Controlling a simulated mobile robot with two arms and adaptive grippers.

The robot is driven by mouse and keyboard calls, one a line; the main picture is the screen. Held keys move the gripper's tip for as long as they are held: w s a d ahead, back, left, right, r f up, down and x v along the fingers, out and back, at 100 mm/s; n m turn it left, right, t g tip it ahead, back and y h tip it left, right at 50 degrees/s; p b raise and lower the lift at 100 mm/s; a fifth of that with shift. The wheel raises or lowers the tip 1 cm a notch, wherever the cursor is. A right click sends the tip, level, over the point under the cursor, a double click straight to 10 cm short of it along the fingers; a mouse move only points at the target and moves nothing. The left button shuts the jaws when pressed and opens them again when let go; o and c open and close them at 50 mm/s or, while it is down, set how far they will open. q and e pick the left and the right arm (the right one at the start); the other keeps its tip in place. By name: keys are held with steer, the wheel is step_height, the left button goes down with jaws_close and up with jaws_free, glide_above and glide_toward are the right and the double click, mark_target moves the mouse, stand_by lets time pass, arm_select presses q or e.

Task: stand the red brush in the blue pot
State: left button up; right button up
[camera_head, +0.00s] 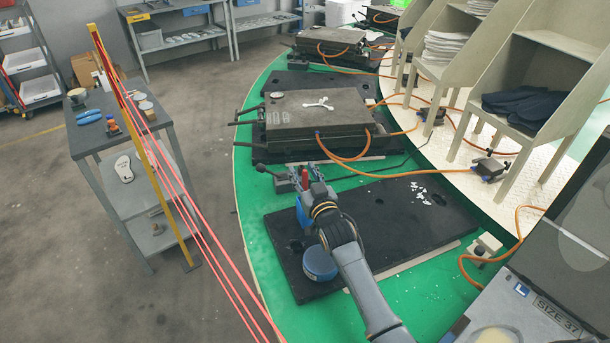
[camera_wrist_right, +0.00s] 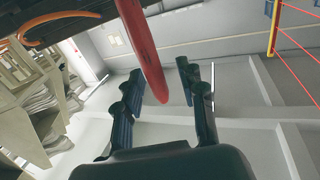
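My right gripper (camera_head: 303,180) is open around the upright handle of the red brush (camera_head: 304,175). In the right wrist view the fingers (camera_wrist_right: 160,95) stand apart, with a gap on each side of the red handle (camera_wrist_right: 150,50). A blue pot (camera_head: 303,214) shows just below the gripper, partly covered by my right wrist. The brush's lower end is hidden, so I cannot see its contact with the pot. My left gripper is not in view.
A round blue tub (camera_head: 320,264) stands on the black mat (camera_head: 410,245), close to my right arm. White scraps (camera_head: 421,193) lie on the mat. Beyond is a grey fixture (camera_head: 300,112) with orange hoses. A yellow post (camera_head: 130,110) with red lines stands at left, before a grey table (camera_head: 105,135).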

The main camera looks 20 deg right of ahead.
steer(key=s, duration=1.2)
steer(key=shift+d, duration=0.25)
